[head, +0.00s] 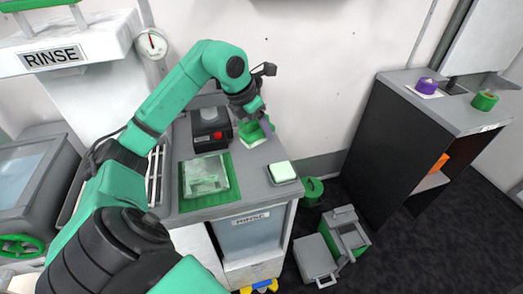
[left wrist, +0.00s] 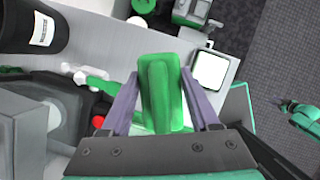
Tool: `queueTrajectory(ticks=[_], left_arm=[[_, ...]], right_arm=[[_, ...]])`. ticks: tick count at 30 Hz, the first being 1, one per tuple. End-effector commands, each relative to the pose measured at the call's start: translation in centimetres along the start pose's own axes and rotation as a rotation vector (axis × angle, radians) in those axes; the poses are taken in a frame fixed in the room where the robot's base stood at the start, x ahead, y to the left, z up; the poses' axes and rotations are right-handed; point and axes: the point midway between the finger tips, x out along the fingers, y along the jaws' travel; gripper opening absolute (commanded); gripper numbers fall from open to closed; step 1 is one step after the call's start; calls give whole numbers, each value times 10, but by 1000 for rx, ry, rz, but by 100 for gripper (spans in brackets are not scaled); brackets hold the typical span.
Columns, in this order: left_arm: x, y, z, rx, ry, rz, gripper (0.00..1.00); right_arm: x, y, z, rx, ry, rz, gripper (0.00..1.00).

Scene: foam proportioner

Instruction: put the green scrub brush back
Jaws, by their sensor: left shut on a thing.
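The green scrub brush (head: 250,132) is in my left gripper (head: 260,124), over the back right part of the grey counter (head: 240,190). Pale bristles show under its green body. In the left wrist view the brush's green back (left wrist: 160,92) sits between the two purple-grey fingers of my left gripper (left wrist: 160,105), which are shut on it. I cannot tell whether the bristles touch the counter.
A black device with a red button (head: 210,127) stands left of the brush. Grey bins (head: 345,228) are on the floor; a dark cabinet (head: 400,135) stands right.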

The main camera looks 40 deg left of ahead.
Motion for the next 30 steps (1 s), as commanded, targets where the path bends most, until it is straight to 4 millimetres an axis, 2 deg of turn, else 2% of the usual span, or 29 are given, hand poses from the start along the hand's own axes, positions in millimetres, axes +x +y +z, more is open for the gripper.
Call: queueTrajectory(ticks=[1, 2, 7, 12, 22, 23, 24, 30], left_arm=[[16, -1, -7, -2, 5, -5, 17], [22, -1, -10, -2, 5, -4, 17], [44, -1, -19, -1, 1, -2, 17], [71, 0, -30, -1, 1, -2, 17], [77, 0, -32, 0, -1, 1, 17], [76, 0, -32, 0, -1, 1, 70], [75, 0, -31, 0, -1, 0, 74], [75, 0, -31, 0, 0, 0, 74]], right_arm=[[2, 0, -2, 0, 4, 1, 50], [2, 1, -4, 0, 7, 1, 50], [0, 4, -26, 0, 43, 5, 50], [-2, 4, -28, 0, 47, 6, 50], [3, 2, -20, 0, 35, 2, 50], [2, 2, -20, 0, 34, 2, 50], [1, 1, -20, 0, 34, 2, 50], [2, 0, -20, 0, 33, 0, 50]])
